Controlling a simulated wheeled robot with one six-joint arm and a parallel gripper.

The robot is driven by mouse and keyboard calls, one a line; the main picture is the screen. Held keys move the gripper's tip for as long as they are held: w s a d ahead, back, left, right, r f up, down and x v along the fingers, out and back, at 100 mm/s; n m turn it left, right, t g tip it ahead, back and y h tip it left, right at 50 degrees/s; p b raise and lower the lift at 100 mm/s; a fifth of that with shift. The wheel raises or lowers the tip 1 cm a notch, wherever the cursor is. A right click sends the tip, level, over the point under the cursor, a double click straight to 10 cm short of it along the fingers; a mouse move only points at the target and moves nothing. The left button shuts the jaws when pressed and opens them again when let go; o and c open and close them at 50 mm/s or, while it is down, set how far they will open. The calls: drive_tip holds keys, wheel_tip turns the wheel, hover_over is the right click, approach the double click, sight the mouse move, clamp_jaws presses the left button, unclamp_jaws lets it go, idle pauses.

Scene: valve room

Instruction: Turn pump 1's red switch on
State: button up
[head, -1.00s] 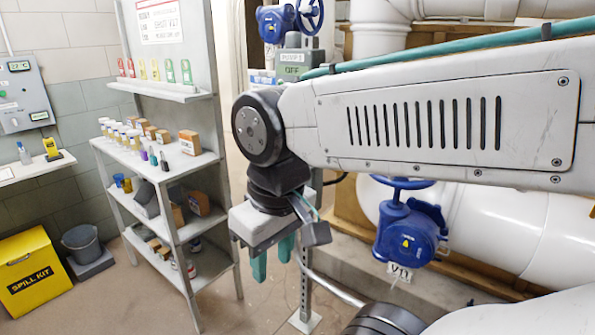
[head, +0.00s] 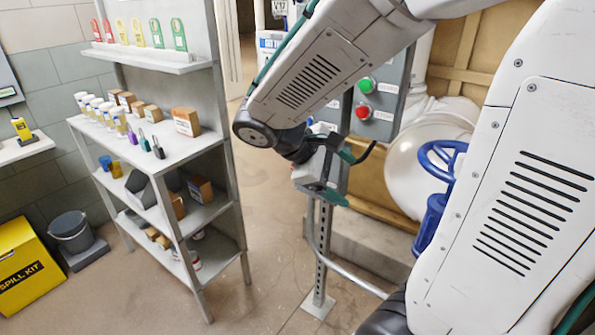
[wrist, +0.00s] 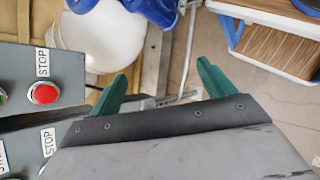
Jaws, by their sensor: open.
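A grey control panel (head: 393,66) on a post stands behind my arm in the head view. It carries a green button (head: 366,85) and a red button (head: 363,112); my arm covers its left part. A red button (wrist: 43,94) beside a STOP label shows at the left of the wrist view. I cannot make out a switch marked for pump 1. My gripper (head: 342,177) is in front of the panel's lower part, below the buttons. Its green fingers (wrist: 162,72) are apart with nothing between them in the wrist view.
A shelf rack (head: 185,155) with jars and boxes stands at the left. A yellow spill kit box (head: 30,268) and a grey bucket (head: 72,232) are on the floor. A blue valve wheel (head: 440,158) and white pipes are at the right. Floor between rack and post is clear.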

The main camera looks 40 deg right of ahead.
drive_tip(key=w+f+n+t+h, duration=0.45)
drive_tip(key=w+f+n, duration=0.3)
drive_tip(key=w, duration=0.35)
drive_tip(key=w+f+n+t+h, duration=0.45)
drive_tip(key=w+f+n, duration=0.25)
drive_tip(key=w+n, duration=0.3)
drive_tip(key=w+d+m, duration=0.1)
drive_tip(key=w+d, duration=0.3)
drive_tip(key=d, duration=0.3)
drive_tip(key=shift+f+t+y, duration=0.2)
drive_tip(key=shift+t+y, duration=0.1)
drive_tip(key=shift+y, duration=0.1)
drive_tip(key=shift+m, duration=0.25)
drive_tip(key=c, duration=1)
